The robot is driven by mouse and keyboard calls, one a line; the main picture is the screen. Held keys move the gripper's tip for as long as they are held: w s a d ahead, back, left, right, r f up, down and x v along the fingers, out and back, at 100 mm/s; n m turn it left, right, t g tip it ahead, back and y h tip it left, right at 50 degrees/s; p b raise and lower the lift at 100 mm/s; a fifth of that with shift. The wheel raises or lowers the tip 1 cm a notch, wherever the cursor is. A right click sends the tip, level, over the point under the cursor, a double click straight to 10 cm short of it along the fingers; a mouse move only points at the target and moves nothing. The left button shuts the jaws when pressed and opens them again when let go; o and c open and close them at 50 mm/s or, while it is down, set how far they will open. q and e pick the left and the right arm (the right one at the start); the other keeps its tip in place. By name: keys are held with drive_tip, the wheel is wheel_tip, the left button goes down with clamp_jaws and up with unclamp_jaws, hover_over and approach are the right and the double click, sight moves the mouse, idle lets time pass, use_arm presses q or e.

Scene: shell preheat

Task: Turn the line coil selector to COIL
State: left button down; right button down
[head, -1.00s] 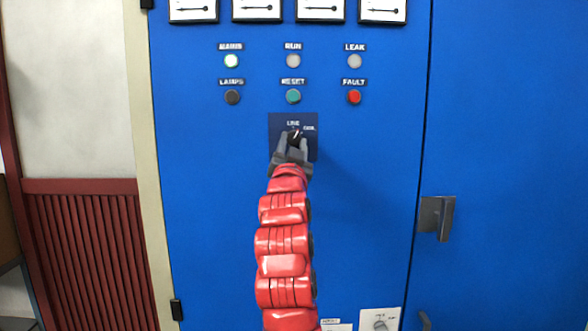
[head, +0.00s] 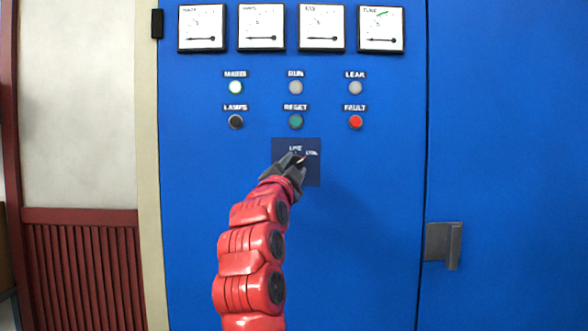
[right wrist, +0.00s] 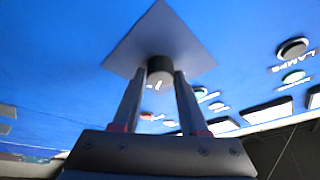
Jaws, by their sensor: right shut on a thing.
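The line coil selector is a small dark knob (head: 300,159) on a dark blue square plate (head: 312,176) on the cabinet front. White lettering LINE stands above the knob and COIL at its upper right. A light mark on the knob seems to tilt toward the COIL side, though my fingers partly cover it. My right gripper (head: 293,161) is at the knob, rolled over to the right. In the right wrist view the round black knob (right wrist: 160,69) sits between the two fingertips, with the plate tilted like a diamond behind it. My left gripper is not in view.
Above the plate are a green RESET button (head: 296,121), a red FAULT button (head: 355,122), a dark LAMPS button (head: 235,121) and several lamps and gauges. A door handle (head: 443,243) sticks out at the right. The panel below the selector is clear.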

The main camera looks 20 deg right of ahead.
drive_tip(key=shift+c, duration=2.2)
unclamp_jaws()
drive_tip(key=b+v, duration=0.4)
drive_tip(key=v, duration=1.3)
drive_tip(key=shift+s+a, duration=0.1)
drive_tip(key=shift+s, duration=0.05)
